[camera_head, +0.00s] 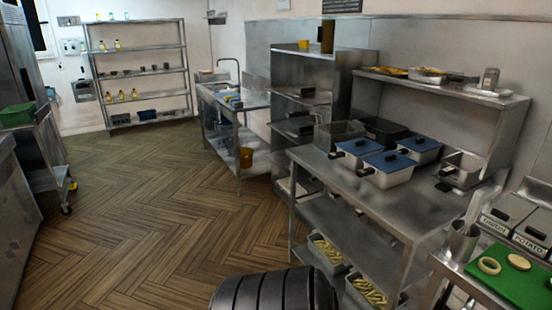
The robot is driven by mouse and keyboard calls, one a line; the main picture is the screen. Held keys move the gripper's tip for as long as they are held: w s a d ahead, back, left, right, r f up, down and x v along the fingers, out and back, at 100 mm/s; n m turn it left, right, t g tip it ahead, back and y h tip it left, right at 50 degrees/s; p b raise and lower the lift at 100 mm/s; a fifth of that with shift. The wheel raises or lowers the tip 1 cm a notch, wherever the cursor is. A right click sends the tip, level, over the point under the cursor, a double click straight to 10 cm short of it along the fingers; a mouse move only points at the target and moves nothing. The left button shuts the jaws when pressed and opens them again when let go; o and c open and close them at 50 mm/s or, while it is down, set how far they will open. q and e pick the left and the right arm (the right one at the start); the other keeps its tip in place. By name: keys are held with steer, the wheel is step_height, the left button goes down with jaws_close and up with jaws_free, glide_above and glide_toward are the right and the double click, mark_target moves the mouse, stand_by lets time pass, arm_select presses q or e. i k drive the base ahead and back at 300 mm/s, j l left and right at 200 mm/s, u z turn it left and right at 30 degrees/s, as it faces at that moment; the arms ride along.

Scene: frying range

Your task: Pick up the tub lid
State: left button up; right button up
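Several lidded containers are in view, and I cannot tell which one carries the tub lid. On the steel table at right stand pale tubs with dark blue lids: one at the left (358,147), one in front (389,161), and one behind at the right (420,144). Each blue lid has a dark knob or handle. At the far right are grey-topped containers labelled ONION (510,209) and POTATO (540,229). Neither of my grippers is in view.
The steel table (345,180) holds a fryer-like basin (461,170) and has tubs of pale fries (326,250) below. A green board (522,287) with rings lies at lower right. A sink counter (222,97) and shelves (140,48) stand farther back.

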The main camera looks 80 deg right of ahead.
mark_target(391, 161)
steer(key=l+z, duration=0.1)
steer(key=z, duration=0.35)
steer(key=l+z, duration=0.1)
steer(key=z, duration=0.4)
steer(key=l+z, duration=0.1)
steer(key=z, duration=0.35)
steer(key=l+z, duration=0.1)
steer(key=z, duration=0.35)
steer(key=i+l+z, duration=0.15)
steer(key=l+z, duration=0.2)
steer(key=i+l+z, duration=0.5)
steer(key=l+z, duration=0.2)
steer(key=i+l, duration=0.3)
